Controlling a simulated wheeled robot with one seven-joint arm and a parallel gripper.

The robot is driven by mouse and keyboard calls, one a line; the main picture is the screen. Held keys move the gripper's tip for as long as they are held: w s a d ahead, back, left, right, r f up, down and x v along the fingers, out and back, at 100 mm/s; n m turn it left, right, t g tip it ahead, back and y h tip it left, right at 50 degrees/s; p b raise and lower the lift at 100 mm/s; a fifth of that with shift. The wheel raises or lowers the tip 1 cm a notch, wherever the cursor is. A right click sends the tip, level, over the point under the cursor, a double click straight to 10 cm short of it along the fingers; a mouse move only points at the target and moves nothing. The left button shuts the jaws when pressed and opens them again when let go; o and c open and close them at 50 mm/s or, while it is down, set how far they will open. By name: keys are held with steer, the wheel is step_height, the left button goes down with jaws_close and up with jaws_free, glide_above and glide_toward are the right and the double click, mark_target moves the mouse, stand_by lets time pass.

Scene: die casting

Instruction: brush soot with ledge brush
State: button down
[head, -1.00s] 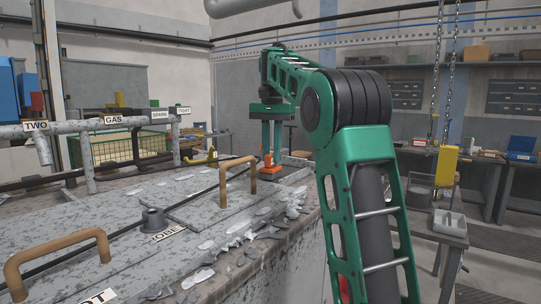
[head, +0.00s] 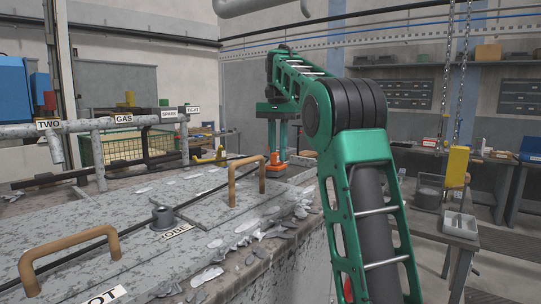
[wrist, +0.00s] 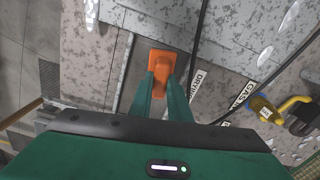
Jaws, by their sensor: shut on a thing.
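My gripper (head: 277,150) is at the far end of the pale furnace top, pointing down. It is shut on an orange piece (head: 273,160), which I take to be the ledge brush. In the wrist view the green fingers (wrist: 162,88) close on this orange brush (wrist: 164,62), over a grey-speckled slab. Its underside is hidden, so I cannot tell whether it touches the surface. Dark speckling covers the top (head: 130,225); I cannot tell which of it is soot.
A pipe rail (head: 110,124) with signs runs behind at left. A yellow hoist block (head: 458,166) hangs at right.

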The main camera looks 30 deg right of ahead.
steer(key=shift+w+d, duration=0.5)
steer(key=shift+d, duration=0.85)
steer(key=shift+w+d, duration=0.5)
steer(key=shift+d, duration=0.85)
steer(key=shift+w+d, duration=0.5)
steer(key=shift+d, duration=0.85)
steer(key=shift+w+d+r, duration=0.15)
steer(key=shift+d, duration=0.6)
steer(key=shift+s+a+r, duration=0.1)
steer(key=shift+s+a, duration=0.2)
steer(key=shift+a, duration=0.65)
steer(key=shift+s+a+r, duration=0.1)
steer(key=shift+s+a, duration=0.25)
steer(key=shift+a, duration=0.55)
steer(key=shift+s+a, duration=0.3)
steer(key=shift+a, duration=0.65)
steer(key=shift+s+a+f, duration=0.1)
steer(key=shift+s+a, duration=0.25)
steer(key=shift+a, duration=0.65)
steer(key=shift+s+a+f, duration=0.1)
steer(key=shift+s+a, duration=0.3)
steer(key=shift+a, duration=0.65)
steer(key=shift+s+a+f, duration=0.1)
steer(key=shift+s+a, duration=0.25)
steer(key=shift+a, duration=0.65)
steer(key=shift+w+r, duration=0.1)
steer(key=shift+r, duration=2.95)
